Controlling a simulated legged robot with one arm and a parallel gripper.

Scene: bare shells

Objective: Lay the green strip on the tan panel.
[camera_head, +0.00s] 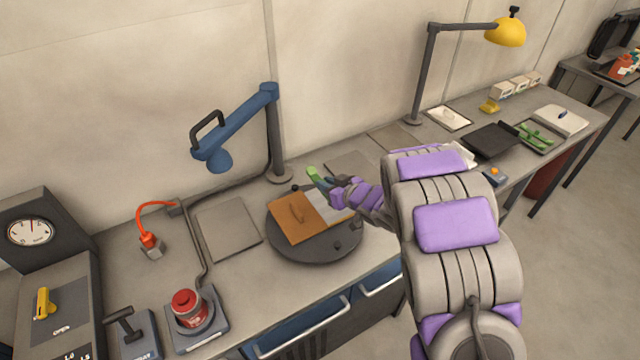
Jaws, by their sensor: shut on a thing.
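My gripper (325,186) is shut on a green strip (314,173), which sticks out from the jaws at upper left. The rest of the strip is hidden by the gripper. The tan panel (291,226) lies on a dark round turntable (318,250) on the bench, with a small curved brown piece (297,211) on it. A pale grey-white section (328,207) adjoins the panel on the right. My gripper is above the far right side of the panel; the exact gap cannot be told. More green strips (535,134) lie in a dark tray at the far right.
A blue-armed lamp (235,130) stands behind the turntable. A yellow lamp (506,32) rises at the back right. Flat grey plates (228,228) lie on the bench.

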